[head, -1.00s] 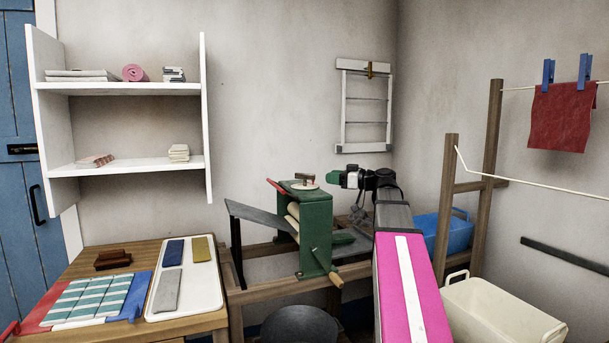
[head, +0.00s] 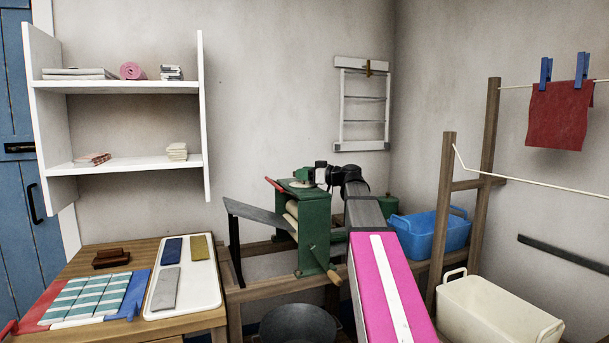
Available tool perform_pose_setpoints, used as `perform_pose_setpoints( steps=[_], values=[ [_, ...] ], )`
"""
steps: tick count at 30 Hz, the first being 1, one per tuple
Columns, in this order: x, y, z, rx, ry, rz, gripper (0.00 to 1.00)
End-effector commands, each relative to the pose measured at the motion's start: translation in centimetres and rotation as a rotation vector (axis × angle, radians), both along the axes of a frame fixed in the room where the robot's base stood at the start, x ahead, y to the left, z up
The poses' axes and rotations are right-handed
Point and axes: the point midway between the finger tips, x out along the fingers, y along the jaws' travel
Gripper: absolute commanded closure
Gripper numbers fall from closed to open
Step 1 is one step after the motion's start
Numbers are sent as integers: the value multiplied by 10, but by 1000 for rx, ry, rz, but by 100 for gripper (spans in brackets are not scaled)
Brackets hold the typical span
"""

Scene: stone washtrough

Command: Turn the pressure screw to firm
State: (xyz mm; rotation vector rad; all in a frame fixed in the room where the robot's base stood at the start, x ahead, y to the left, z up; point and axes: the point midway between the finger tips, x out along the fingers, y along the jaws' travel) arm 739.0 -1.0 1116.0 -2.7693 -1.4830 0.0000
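The green mangle (head: 314,238) stands on the wooden trough frame, with pale rollers (head: 291,211) and a wooden-handled crank (head: 334,277) at its front. The pressure screw is on its top; a small part of the round top fitting (head: 301,184) shows there. My gripper (head: 304,174) is at the top of the mangle, reaching in from the right and covering most of the screw. Its fingers are too small and hidden to tell whether they are open or touching the screw.
A grey feed board (head: 258,216) slopes off the mangle's left side, and a red lever (head: 275,184) sticks out at its top. A blue tub (head: 432,232) and a cream tub (head: 498,310) stand right. A dark round tub (head: 299,325) is below the mangle.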

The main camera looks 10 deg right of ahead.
Motion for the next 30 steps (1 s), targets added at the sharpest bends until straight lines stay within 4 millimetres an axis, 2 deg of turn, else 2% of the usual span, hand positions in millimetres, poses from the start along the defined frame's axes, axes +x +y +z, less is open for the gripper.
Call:
perform_pose_setpoints(
  steps=[3, 5, 6, 7, 20, 30],
  values=[
    [0, 0, 0, 0, 0, 0, 62],
    [0, 0, 0, 0, 0, 0, 81],
    [0, 0, 0, 0, 0, 0, 94],
    [0, 0, 0, 0, 0, 0, 100],
    [2, -1, 0, -1, -1, 52, 100],
    [6, -3, 1, 0, 0, 294, 100]
  ],
)
